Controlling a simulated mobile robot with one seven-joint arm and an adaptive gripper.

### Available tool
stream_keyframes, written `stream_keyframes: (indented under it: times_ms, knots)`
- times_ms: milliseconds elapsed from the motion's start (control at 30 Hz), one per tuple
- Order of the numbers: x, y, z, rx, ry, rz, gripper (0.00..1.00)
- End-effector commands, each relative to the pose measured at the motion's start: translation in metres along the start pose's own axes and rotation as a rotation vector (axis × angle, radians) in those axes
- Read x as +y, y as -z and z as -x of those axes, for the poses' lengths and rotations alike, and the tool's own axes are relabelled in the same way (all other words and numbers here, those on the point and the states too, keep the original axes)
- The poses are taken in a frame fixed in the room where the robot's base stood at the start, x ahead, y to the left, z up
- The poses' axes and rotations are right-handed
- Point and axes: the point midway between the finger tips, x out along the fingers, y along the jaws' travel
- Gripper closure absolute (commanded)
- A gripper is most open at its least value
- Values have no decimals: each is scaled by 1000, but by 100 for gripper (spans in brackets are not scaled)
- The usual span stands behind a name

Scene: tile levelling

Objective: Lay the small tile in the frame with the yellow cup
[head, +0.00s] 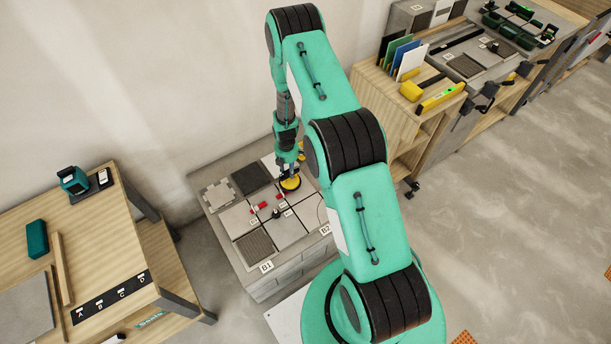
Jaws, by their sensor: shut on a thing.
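My gripper (289,166) points down over the tile block (226,250) and is shut on the yellow cup (291,184). The cup is a round yellow disc, low over the back right part of the tiles. I cannot tell whether it touches a tile or carries one. Pale tiles (236,219), a dark tile (252,180) and a ribbed grey tile (257,245) lie on the block. Which of them is the small tile is not clear. A light piece with a notched edge (218,195) lies at the back left. My arm hides part of the block's right side.
Small red pieces (264,205) and a small black piece (276,213) are on the tiles. Labels B1 (266,267) and B2 (325,230) mark the front edge. A wooden table (100,225) stands left; a wooden cart (420,120) with a yellow level (441,98) stands right. A wall is behind.

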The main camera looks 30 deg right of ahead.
Motion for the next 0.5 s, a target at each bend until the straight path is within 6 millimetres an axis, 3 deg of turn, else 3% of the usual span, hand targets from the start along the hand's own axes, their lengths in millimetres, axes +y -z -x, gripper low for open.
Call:
stream_keyframes:
  times_ms: [367, 500]
  knots:
    - [66, 80, 6, 0, -3, 11, 100]
    - [90, 120, 10, 1, -3, 14, 100]
